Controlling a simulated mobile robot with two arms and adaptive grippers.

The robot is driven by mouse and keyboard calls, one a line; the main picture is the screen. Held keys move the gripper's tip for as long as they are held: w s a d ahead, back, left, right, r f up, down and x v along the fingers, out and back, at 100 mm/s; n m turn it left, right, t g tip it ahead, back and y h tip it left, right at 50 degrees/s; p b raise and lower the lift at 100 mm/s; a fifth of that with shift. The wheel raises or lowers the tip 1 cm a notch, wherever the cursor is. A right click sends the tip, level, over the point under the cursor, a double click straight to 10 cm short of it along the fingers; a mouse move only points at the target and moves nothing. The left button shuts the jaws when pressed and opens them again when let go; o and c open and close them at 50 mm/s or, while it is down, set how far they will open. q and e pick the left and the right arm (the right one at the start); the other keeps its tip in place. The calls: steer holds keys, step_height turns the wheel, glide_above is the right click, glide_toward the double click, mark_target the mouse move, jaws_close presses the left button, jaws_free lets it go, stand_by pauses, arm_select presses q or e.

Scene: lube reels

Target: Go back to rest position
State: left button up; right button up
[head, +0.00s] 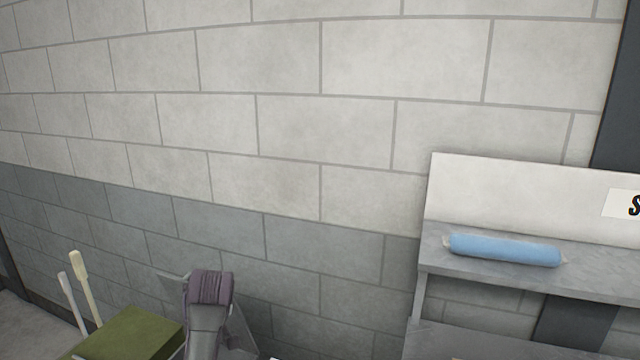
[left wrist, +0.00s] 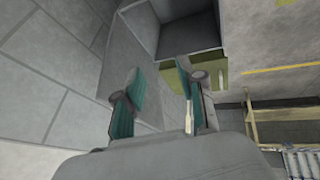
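My left gripper (left wrist: 159,78) shows in the left wrist view with its two teal-padded fingers spread apart. Nothing is held between them. It is above an open grey box-like space (left wrist: 190,35) and an olive-green surface (left wrist: 212,72).
In the head view, a pale blue roll (head: 505,250) lies on a grey shelf (head: 590,279) at right. An olive-green box (head: 130,338) and cream handles (head: 85,290) are at lower left.

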arm_select(q)
steer(key=s+a+f+m, duration=0.1)
steer(key=s+f+m, duration=0.2)
steer(key=s+f, duration=0.4)
steer(key=s+f+m, duration=0.3)
steer(key=s+f, duration=0.1)
steer(key=s, duration=0.6)
steer(key=s+d+m+g+h, duration=0.15)
steer(key=s+m, duration=0.25)
steer(key=s, duration=0.7)
steer(key=s+d+m+t+h, duration=0.1)
steer(key=s+d+m+h, duration=0.2)
steer(key=s, duration=0.8)
step_height(320, 180, down, 30)
steer(key=s+m+g+y+b, duration=0.2)
steer(key=b, duration=0.1)
steer(key=s+a+f+g+b, duration=0.1)
steer(key=s+a+f, duration=0.2)
steer(key=s+f, duration=1.3)
steer(key=shift+f+b, duration=0.35)
steer(key=shift+f, duration=0.4)
arm_select(e)
steer(key=f, duration=0.3)
steer(key=s+d+f, duration=0.1)
steer(key=shift+d+f, duration=0.1)
steer(key=shift+f, duration=0.25)
steer(key=shift+s+a, duration=0.1)
steer(key=shift+a, duration=0.1)
